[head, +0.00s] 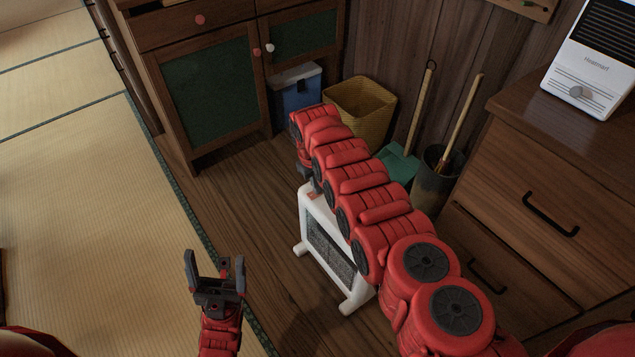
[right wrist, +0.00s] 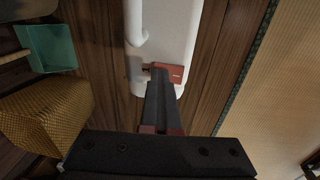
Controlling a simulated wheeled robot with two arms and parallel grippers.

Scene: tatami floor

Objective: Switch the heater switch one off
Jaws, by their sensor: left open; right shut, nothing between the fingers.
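A white heater (head: 328,241) with a dark grille stands on the wooden floor, partly hidden by my right arm in the head view. A red switch panel (right wrist: 173,74) is on the heater's white top (right wrist: 166,27) in the right wrist view. My right gripper (right wrist: 157,82) is shut and empty, its fingertips over the edge of this panel. I cannot tell whether they touch it or which way the switch is set. In the head view my right gripper is mostly hidden behind its arm. My left gripper (head: 217,268) is open and empty, left of the heater.
A yellow basket (head: 362,108), a blue bin (head: 297,88), a green dustpan (head: 400,163) and a dark bucket (head: 436,180) stand behind the heater. A second white heater (head: 592,58) with a knob sits on the wooden drawers (head: 545,170). The tatami (head: 90,220) at left is clear.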

